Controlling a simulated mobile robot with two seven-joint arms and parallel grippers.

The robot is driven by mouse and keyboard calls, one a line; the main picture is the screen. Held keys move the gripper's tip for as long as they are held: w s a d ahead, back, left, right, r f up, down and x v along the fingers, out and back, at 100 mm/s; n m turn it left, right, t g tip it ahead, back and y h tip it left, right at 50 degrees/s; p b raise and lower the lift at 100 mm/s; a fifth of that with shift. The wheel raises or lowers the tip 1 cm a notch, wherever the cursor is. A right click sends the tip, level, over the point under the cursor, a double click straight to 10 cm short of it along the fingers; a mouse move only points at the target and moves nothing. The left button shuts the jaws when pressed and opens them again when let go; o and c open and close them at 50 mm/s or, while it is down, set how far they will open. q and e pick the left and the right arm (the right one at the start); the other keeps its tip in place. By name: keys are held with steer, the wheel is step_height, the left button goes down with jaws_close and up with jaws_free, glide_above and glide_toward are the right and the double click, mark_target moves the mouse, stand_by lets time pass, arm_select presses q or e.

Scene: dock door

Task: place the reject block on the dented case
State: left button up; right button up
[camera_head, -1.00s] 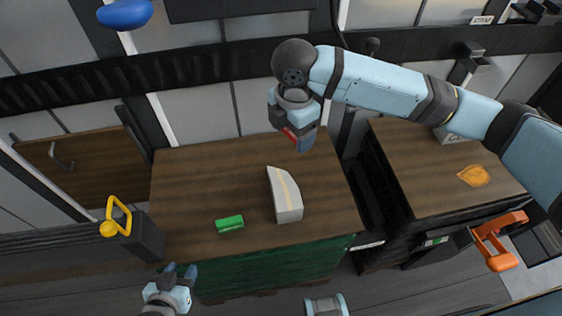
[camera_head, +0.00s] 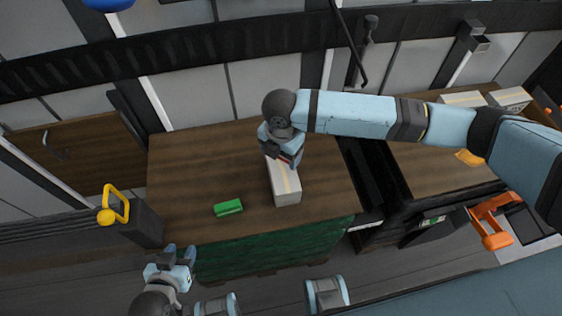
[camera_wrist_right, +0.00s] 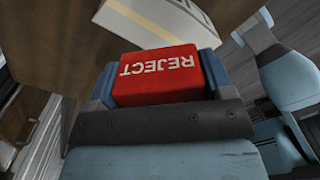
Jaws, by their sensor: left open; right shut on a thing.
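The dented case (camera_head: 285,188), a pale box with a tan tape stripe, lies on the brown-topped table; its far end is hidden behind my right gripper. Its edge also shows at the top of the right wrist view (camera_wrist_right: 150,28). My right gripper (camera_head: 288,163) is shut on the red reject block (camera_wrist_right: 160,75), whose white lettering reads REJECT. The block is over or close to the case's far end; I cannot tell whether they touch. My left gripper (camera_head: 180,256) is open and empty, in front of the table's near left edge.
A green block (camera_head: 228,207) lies left of the case on the table (camera_head: 195,165). The table's left part is clear. A second table (camera_head: 425,165) at the right holds pale boxes (camera_head: 508,98) and an orange patch. A dark post with a yellow handle (camera_head: 115,205) stands at the left.

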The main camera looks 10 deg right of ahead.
mark_target(281, 160)
steer(key=shift+f, duration=2.25)
steer(key=shift+f, duration=0.15)
steer(key=o, duration=0.9)
step_height(281, 160, up, 12)
steer(key=shift+r, duration=0.2)
